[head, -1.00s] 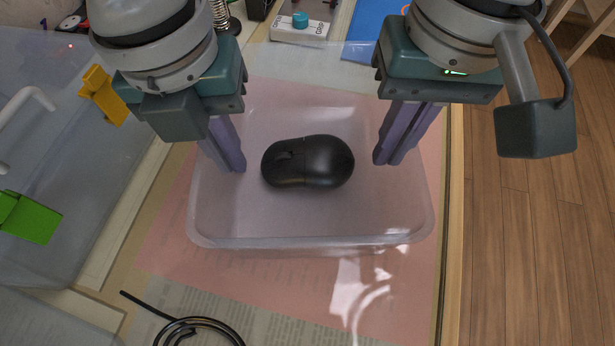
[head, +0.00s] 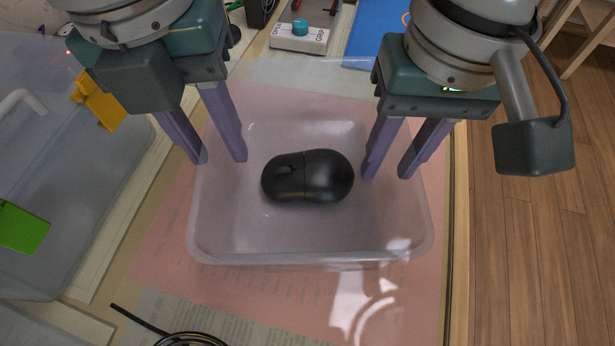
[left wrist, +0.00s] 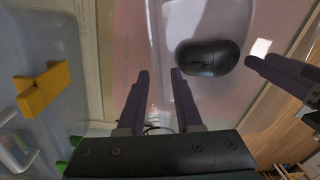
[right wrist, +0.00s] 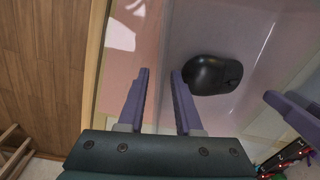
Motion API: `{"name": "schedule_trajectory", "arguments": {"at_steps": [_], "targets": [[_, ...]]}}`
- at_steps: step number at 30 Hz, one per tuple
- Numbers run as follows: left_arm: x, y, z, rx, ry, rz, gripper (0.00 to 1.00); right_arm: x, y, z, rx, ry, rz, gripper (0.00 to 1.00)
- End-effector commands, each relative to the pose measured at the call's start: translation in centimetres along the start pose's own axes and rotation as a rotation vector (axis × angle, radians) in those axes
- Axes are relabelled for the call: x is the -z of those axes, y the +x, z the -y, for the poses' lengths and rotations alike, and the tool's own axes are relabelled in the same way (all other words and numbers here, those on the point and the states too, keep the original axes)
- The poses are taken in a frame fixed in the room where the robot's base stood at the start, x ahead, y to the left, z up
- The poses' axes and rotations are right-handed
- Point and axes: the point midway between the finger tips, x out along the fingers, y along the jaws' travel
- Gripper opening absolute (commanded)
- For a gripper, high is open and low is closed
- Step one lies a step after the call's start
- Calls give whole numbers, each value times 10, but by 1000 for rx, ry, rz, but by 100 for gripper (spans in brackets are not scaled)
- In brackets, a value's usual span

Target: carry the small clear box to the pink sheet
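The small clear box (head: 300,240) rests on the pink sheet (head: 400,300), which shows through and around it in the head view. A black mouse (head: 308,176) lies in the box. My left gripper (head: 222,160) is open at the box's left side, and my right gripper (head: 386,175) is open at its right side. In the left wrist view (left wrist: 160,75) and right wrist view (right wrist: 160,72) the box's side edge runs between the parted fingertips. Whether any finger still touches a wall I cannot tell.
A large clear bin (head: 45,260) with yellow (head: 97,99) and green (head: 22,228) pieces stands at left. A white device with a teal knob (head: 299,36) and a blue sheet (head: 375,35) lie behind. A black cable (head: 180,338) is in front; the table edge is at right.

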Motion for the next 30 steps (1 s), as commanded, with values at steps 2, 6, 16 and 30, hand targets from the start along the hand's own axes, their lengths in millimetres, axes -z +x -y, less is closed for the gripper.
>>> {"name": "schedule_trajectory", "arguments": {"at_steps": [2,6,16,30], "targets": [[-1,-20,0,0,3,6,34,0,0,0,0,0,0,34],[0,-48,0,0,2,5,34,0,0,0,0,0,0,34],[0,-75,-1,-1,-1,1,34,1,-10,0,1,0,-3,34],[0,-75,0,-1,0,0,34,1,-105,0,1,-1,-4,34]]}}
